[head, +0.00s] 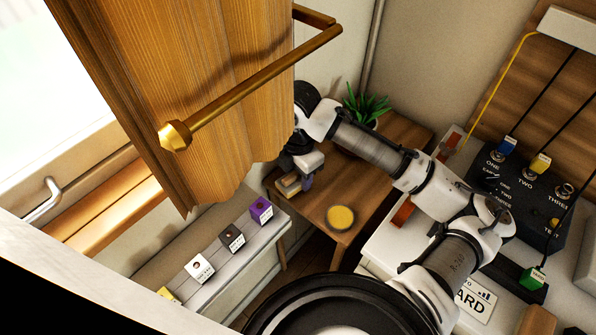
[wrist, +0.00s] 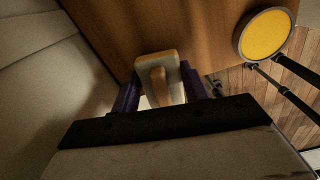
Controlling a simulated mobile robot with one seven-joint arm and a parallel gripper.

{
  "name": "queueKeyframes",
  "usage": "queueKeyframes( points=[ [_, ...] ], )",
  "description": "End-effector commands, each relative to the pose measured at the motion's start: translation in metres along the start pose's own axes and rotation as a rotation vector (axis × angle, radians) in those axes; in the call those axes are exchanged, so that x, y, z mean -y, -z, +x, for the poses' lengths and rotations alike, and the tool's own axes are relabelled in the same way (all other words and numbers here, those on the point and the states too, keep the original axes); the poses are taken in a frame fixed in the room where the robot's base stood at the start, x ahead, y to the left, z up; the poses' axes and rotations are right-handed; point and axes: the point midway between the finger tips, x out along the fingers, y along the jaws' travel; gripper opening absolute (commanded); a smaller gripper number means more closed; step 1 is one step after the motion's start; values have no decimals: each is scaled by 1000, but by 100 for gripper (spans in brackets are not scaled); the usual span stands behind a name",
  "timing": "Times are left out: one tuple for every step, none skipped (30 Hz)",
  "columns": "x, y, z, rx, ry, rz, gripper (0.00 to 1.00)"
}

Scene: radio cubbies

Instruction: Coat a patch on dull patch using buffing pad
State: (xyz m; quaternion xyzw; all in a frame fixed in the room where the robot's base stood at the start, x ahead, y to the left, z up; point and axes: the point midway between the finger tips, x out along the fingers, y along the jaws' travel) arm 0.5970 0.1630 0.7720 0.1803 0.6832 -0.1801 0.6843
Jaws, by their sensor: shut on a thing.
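My gripper (head: 298,182) is at the left end of the small wooden table, low over its top. It is shut on a pale block with a raised grip, which looks like the buffing pad (wrist: 172,90); the dark fingers stand on both sides of it in the wrist view (wrist: 158,88). The pad also shows under the gripper in the head view (head: 287,187). I cannot tell whether the pad touches the table. A round tin with a yellow top (head: 341,216) stands to the right, near the table's front edge; it shows at upper right in the wrist view (wrist: 265,35). I cannot make out a dull patch.
The wooden table (head: 318,200) also bears a potted plant (head: 366,105) at the back. A wooden panel with a brass rail (head: 250,85) hangs at upper left. Small labelled boxes (head: 232,238) line a pale ledge. A black switch box (head: 520,195) with cables is at right.

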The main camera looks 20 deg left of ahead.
Motion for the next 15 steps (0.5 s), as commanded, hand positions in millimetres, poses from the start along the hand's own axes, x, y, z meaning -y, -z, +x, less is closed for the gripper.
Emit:
queueKeyframes(
  points=[
    [0, 0, 2, 0, 0, 0, 19],
    [0, 0, 3, 0, 0, 0, 19],
    [0, 0, 3, 0, 0, 0, 19],
    [0, 0, 4, 0, 0, 0, 19],
    [0, 0, 5, 0, 0, 0, 19],
    [0, 0, 6, 0, 0, 0, 19],
    [0, 0, 6, 0, 0, 0, 19],
    [0, 0, 7, 0, 0, 0, 19],
    [0, 0, 8, 0, 0, 0, 19],
    [0, 0, 8, 0, 0, 0, 19],
    [0, 0, 9, 0, 0, 0, 19],
    [0, 0, 10, 0, 0, 0, 19],
    [0, 0, 10, 0, 0, 0, 19],
    [0, 0, 11, 0, 0, 0, 19],
    [0, 0, 12, 0, 0, 0, 19]
  ],
)
